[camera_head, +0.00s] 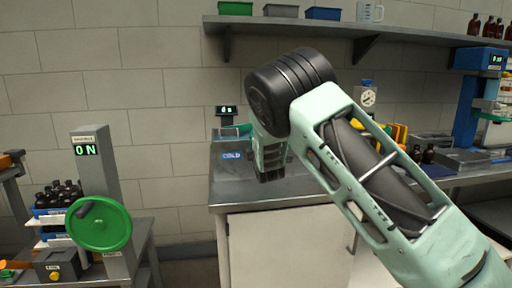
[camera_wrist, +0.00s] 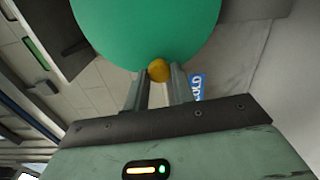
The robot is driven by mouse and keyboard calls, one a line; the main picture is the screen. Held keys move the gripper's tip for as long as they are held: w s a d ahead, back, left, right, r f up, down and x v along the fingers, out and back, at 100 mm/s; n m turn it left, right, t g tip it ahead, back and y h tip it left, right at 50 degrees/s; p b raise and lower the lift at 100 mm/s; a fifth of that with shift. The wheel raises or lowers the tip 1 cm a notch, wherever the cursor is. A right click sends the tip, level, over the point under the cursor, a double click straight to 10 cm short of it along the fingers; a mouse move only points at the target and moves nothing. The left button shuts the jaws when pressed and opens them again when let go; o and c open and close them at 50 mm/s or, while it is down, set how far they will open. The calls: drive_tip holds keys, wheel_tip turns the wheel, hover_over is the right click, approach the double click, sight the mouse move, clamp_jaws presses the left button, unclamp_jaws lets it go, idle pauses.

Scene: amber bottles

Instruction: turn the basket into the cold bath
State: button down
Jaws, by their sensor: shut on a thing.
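My gripper (camera_head: 272,178) points down over the steel counter by the blue COLD label (camera_head: 231,155). In the wrist view its two fingers (camera_wrist: 159,82) are shut on a small yellow knob (camera_wrist: 159,70). The knob sits at the edge of a large, smooth, round green thing (camera_wrist: 145,28), which is cut off by the top of the picture. I cannot tell whether this is the basket. The COLD label also shows beside the right finger in the wrist view (camera_wrist: 197,87). The cold bath's opening is not clearly visible; my arm hides part of that counter.
A green handwheel (camera_head: 99,224) on a grey post (camera_head: 96,160) reading ON stands at left, beside racks of amber bottles (camera_head: 58,194). A small display (camera_head: 227,111) stands behind the counter. A shelf (camera_head: 300,24) runs above. A blue stand (camera_head: 470,105) is at right.

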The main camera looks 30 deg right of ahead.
drive_tip(key=shift+f, duration=0.15)
drive_tip(key=c, duration=1.2)
unclamp_jaws()
drive_tip(key=shift+s, duration=0.1)
drive_tip(key=b+v, duration=0.2)
drive_tip(key=v, duration=1.5)
drive_tip(key=shift+s, duration=0.15)
drive_tip(key=shift+a, duration=0.1)
